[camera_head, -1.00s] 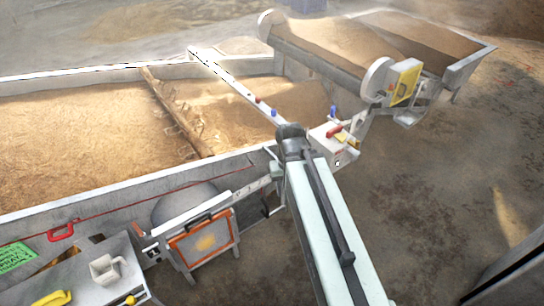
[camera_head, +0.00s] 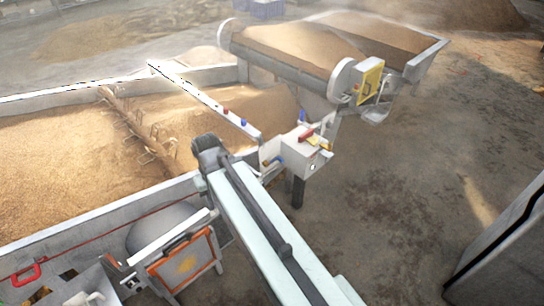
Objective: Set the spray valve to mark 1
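A white control box (camera_head: 289,156) stands at the grain bed's near right corner, with a red lever (camera_head: 306,134), a yellow part (camera_head: 318,143) and blue fittings on it. I cannot tell whether this is the spray valve, and no mark 1 is readable. A white bar (camera_head: 205,98) with small red and blue knobs runs from the box over the grain. My arm reaches up from the bottom, and its dark joint lies left of the box, apart from it in the picture. My gripper does not show; it may be hidden behind the arm.
An orange-framed panel (camera_head: 186,264) and a red handle (camera_head: 27,274) are at the lower left. A roller conveyor (camera_head: 280,67) with a yellow panel (camera_head: 370,82) stands behind the box. A grey block (camera_head: 500,245) fills the lower right. The floor between is clear.

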